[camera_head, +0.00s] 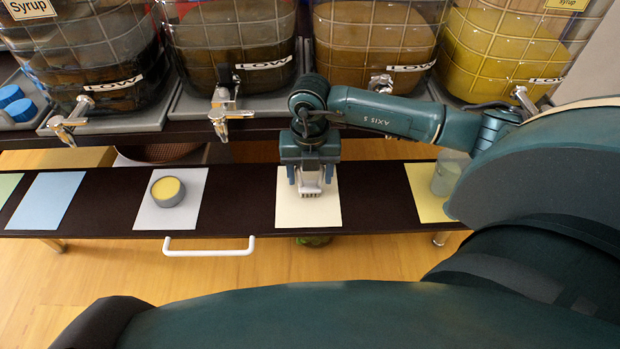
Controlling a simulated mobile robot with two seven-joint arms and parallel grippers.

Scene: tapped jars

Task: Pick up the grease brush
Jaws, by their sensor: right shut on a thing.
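My right gripper (310,174) points down over the cream sheet (308,215) on the dark narrow bench. It is shut on a small pale thing with a toothed or bristled lower edge, which I take for the grease brush (310,189). Most of the brush is hidden by the gripper. The brush is at or just above the sheet; I cannot tell if it touches. My left gripper is not in view.
A grey round tin with yellow contents (168,190) stands on a pale sheet to the left. A clear jar (446,178) stands on a yellow sheet at right. Large tapped jars (375,40) line the shelf behind. A white handle (208,252) juts from the bench front.

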